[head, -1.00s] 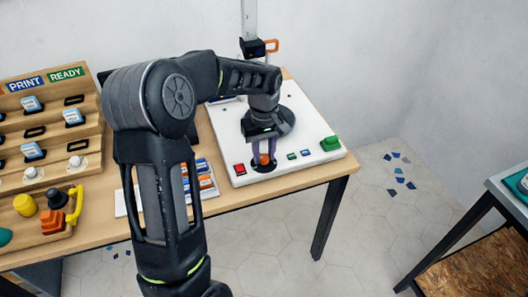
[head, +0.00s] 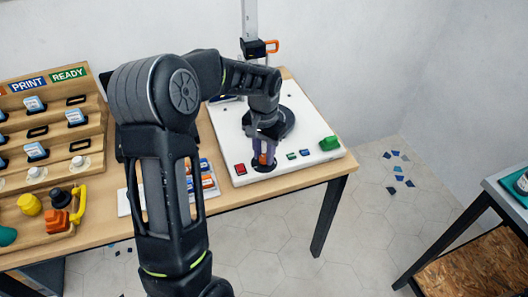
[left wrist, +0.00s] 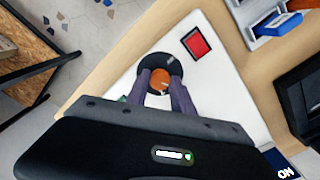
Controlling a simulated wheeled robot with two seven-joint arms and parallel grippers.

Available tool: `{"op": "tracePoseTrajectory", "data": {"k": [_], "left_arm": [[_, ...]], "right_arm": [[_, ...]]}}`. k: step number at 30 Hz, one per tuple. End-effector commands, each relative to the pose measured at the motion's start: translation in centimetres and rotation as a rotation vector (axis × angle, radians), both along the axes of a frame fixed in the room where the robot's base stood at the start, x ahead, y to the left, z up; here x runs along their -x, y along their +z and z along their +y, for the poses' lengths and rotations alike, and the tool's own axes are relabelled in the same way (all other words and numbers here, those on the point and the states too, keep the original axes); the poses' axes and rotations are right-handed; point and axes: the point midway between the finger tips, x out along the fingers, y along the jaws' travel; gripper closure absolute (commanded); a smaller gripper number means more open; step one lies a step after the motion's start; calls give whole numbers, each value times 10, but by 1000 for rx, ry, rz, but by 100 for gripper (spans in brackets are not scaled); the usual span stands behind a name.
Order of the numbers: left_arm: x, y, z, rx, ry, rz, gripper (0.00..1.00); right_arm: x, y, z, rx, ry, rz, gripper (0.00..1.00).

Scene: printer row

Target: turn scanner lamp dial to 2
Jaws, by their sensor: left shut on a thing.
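The scanner lamp dial is an orange knob (head: 263,159) on a black round base, near the front edge of a white panel (head: 312,128). My left gripper (head: 263,157) points down over it with its fingers shut on the knob. In the left wrist view the orange knob (left wrist: 160,80) shows between the two purple-grey fingertips (left wrist: 163,86), with the black base around it. A small light mark shows on the knob, but I cannot read any dial number. My right gripper is not in view.
A red square button (head: 240,169) sits left of the dial; small teal and blue buttons and a green block (head: 330,143) sit to its right. A rack with PRINT and READY signs (head: 68,74) stands at left. A dark table (head: 510,190) is at far right.

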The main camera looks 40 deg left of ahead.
Motion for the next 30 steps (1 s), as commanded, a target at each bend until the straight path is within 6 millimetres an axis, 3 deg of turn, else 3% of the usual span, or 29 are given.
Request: {"op": "tracePoseTrajectory", "data": {"k": [30], "left_arm": [[-1, 1, 1, -1, -913, -2, 100]], "right_arm": [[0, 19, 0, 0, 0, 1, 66]]}}
